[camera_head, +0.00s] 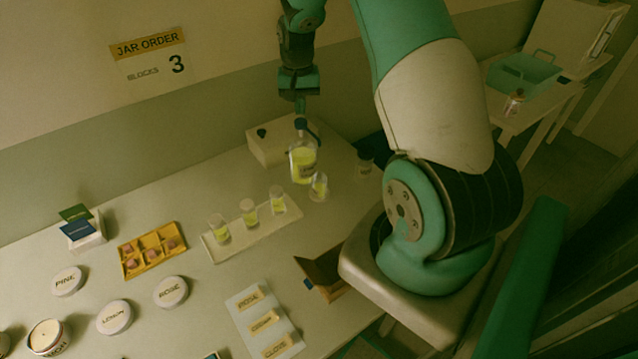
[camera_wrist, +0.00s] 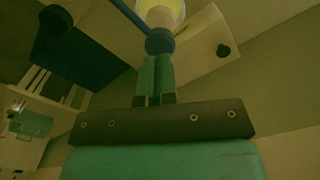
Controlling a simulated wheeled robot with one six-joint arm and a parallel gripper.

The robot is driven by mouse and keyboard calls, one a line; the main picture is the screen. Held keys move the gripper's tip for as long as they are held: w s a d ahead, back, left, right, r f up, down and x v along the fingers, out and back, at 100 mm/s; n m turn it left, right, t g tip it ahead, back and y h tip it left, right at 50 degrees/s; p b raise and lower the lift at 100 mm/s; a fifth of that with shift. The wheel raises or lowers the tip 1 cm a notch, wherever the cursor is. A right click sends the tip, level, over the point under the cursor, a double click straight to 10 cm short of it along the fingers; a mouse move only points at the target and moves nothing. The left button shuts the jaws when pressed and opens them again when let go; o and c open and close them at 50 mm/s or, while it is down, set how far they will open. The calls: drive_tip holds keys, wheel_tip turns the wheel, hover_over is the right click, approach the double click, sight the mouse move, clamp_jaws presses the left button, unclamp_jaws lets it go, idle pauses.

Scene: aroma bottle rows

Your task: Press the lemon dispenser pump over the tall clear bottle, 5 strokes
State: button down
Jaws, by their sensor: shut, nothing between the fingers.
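The lemon dispenser (camera_head: 302,163), a clear bottle of yellow liquid with a dark blue pump head (camera_head: 300,124), stands near the back of the table. A small clear bottle (camera_head: 319,188) with some yellow in it stands at its front right, by the spout side. My gripper (camera_head: 300,108) points down with fingers shut and empty, right over the pump head. In the wrist view the closed green fingers (camera_wrist: 155,80) end at the blue pump head (camera_wrist: 160,41); I cannot tell whether they press on it.
A white tray (camera_head: 227,254) with three yellow-filled bottles lies left of the dispenser. A pale box (camera_head: 268,149) with a dark knob stands behind. A dark-capped bottle (camera_head: 364,163) stands right. A yellow divided tray (camera_head: 133,272) and round lids lie left.

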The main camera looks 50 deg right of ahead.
idle(0.3)
wheel_tip(320, 180, up, 6)
drive_tip(key=p, duration=0.4)
idle(0.6)
drive_tip(key=s+a+r+n+y+b, duration=0.1)
drive_tip(key=s+a+r+n+b, duration=0.15)
drive_tip(key=a, duration=0.45)
drive_tip(key=s+a+r+n+t+b, duration=0.1)
drive_tip(key=a+n+b, duration=0.15)
drive_tip(key=a, duration=0.55)
drive_tip(key=s+a+r+n+y+b, duration=0.1)
drive_tip(key=s+a+n+b, duration=0.15)
drive_tip(key=a, duration=0.45)
drive_tip(key=s+a+n+y+b, duration=0.1)
drive_tip(key=s+a+n+b, duration=0.1)
drive_tip(key=s+a+n, duration=0.2)
drive_tip(key=s+a+n+g+y+b, duration=0.1)
drive_tip(key=s+a+n, duration=0.3)
drive_tip(key=s+a, duration=0.6)
drive_tip(key=s+b, duration=0.1)
drive_tip(key=s, duration=0.4)
drive_tip(key=shift+n, duration=0.35)
